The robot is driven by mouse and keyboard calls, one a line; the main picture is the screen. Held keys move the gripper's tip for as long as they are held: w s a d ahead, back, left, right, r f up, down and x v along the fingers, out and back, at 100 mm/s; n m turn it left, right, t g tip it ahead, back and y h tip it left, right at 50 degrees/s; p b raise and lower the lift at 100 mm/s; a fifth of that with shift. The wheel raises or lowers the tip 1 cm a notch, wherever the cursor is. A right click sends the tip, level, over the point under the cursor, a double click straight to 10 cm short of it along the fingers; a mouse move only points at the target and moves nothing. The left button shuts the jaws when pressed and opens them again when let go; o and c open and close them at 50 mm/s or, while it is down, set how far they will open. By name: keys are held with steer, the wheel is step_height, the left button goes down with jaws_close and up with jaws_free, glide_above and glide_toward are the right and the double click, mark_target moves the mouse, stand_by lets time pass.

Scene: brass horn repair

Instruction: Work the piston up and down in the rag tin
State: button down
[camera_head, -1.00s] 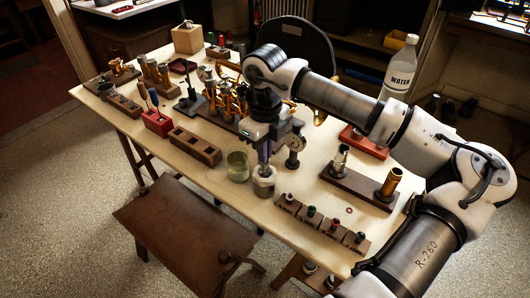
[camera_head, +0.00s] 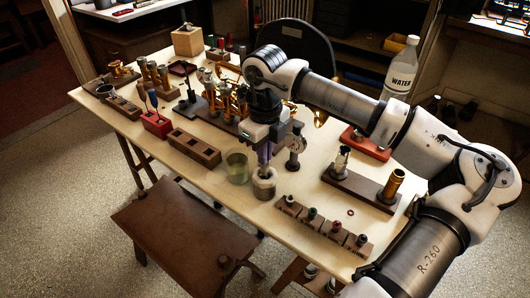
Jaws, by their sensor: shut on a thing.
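My gripper (camera_head: 264,164) points straight down over the front middle of the table (camera_head: 230,195). It is shut on the piston, which is mostly hidden by the fingers and the tin.
A greenish glass jar (camera_head: 237,167) stands close left of the tin. A wooden block with compartments (camera_head: 195,147) lies further left. Small labelled blocks (camera_head: 322,226) stand right of the tin. A stool (camera_head: 187,232) is in front.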

steer(key=shift+r, duration=0.4)
steer(key=shift+f+b, duration=0.75)
steer(key=shift+f, duration=0.05)
steer(key=shift+r+p, duration=0.3)
steer(key=shift+r, duration=0.5)
step_height(320, 180, down, 4)
steer(key=b, duration=0.3)
steer(key=shift+r+b, duration=0.1)
steer(key=shift+b, duration=0.25)
steer(key=shift+r+p, duration=0.95)
steer(key=shift+r, duration=1)
